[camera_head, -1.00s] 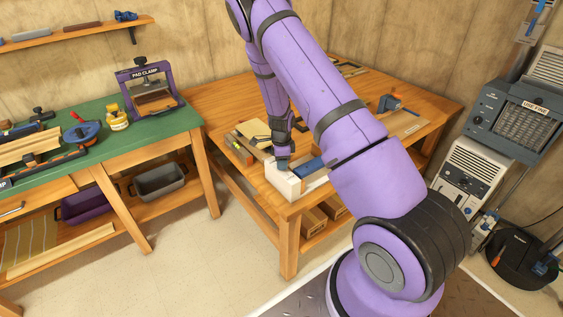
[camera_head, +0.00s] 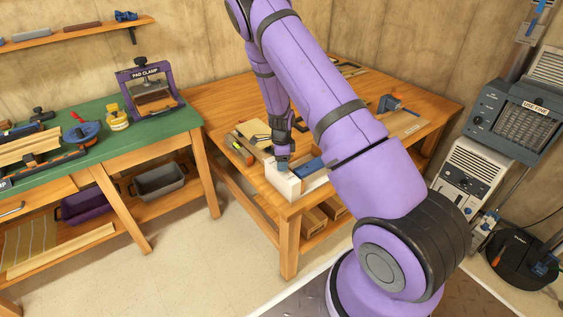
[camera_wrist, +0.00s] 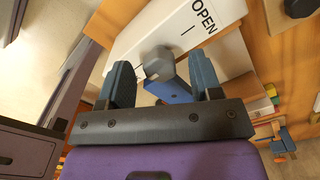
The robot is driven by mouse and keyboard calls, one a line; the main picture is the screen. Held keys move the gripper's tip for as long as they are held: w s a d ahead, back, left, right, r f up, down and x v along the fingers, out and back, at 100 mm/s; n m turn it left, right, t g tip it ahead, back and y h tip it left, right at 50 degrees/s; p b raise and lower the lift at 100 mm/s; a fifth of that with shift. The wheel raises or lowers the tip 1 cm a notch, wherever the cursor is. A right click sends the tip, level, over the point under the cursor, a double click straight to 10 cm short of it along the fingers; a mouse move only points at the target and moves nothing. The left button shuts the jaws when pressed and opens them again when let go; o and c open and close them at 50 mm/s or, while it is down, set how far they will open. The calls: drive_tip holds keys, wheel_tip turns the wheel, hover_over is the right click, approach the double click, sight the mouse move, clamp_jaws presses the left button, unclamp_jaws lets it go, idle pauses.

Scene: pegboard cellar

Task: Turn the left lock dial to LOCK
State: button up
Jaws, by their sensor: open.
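The left lock dial (camera_wrist: 158,62) is a grey knob on a white panel (camera_wrist: 190,22) marked OPEN, in the wrist view. In the head view the white block (camera_head: 283,182) stands at the front corner of the wooden table, and the dial is hidden there. My gripper (camera_wrist: 162,78) is open, with a blue finger on each side of the dial. I cannot tell whether either finger touches it. In the head view my gripper (camera_head: 283,163) is just above the white block. A blue piece (camera_wrist: 172,92) shows behind the dial. No LOCK label is visible.
The wooden table (camera_head: 215,95) also holds wooden pieces and a blue clamp (camera_head: 389,103) at the back right. A green bench (camera_head: 155,127) stands at left with a pad clamp (camera_head: 150,88). Grey machines (camera_head: 510,115) stand at right.

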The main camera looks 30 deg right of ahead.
wheel_tip(320, 180, up, 10)
drive_tip(key=shift+r, duration=0.2)
drive_tip(key=shift+r, duration=0.1)
idle(0.6)
drive_tip(key=s+a+r+n+t+y, duration=0.1)
drive_tip(key=s+a+r+n, duration=0.3)
drive_tip(key=r, duration=0.5)
drive_tip(key=s+a+r+n+t, duration=0.1)
drive_tip(key=s+a+r+n, duration=0.25)
drive_tip(key=r, duration=0.55)
drive_tip(key=s+a+r+n+t+y, duration=0.1)
drive_tip(key=s+a+r+n, duration=0.35)
drive_tip(key=r, duration=0.45)
drive_tip(key=s+a+r+n+t+h, duration=0.1)
drive_tip(key=s+r+n, duration=0.3)
drive_tip(key=s, duration=0.7)
drive_tip(key=s+a+r+n+t+h, duration=0.1)
drive_tip(key=s+r+n, duration=0.4)
drive_tip(key=s, duration=0.6)
drive_tip(key=a+n, duration=0.1)
drive_tip(key=n, duration=0.1)
drive_tip(key=shift+s+a+r+n, duration=0.2)
drive_tip(key=shift+s+a+n, duration=0.1)
drive_tip(key=shift+n, duration=0.1)
drive_tip(key=shift+w, duration=0.15)
